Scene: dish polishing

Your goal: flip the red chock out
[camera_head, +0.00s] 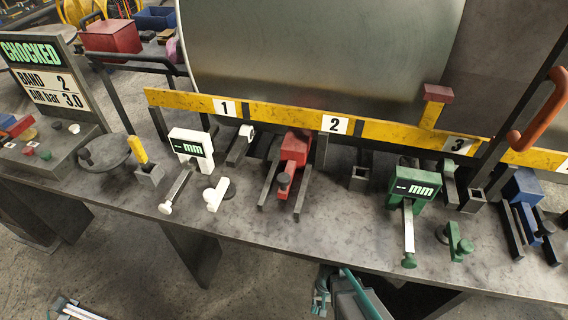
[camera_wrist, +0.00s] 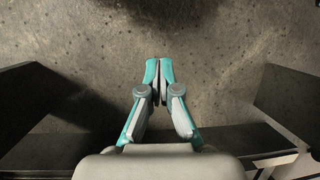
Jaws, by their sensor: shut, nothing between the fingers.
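In the head view part of my arm shows at the bottom, below the bench's front edge, apart from the red chock. The chock is not in the wrist view.
A yellow rail (camera_head: 385,130) with number plates runs behind the chock, before a large metal drum (camera_head: 300,50). A white gauge (camera_head: 191,146) stands left, a green gauge (camera_head: 415,186) right, and a blue chock (camera_head: 523,187) far right. The bench front edge is mostly clear.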

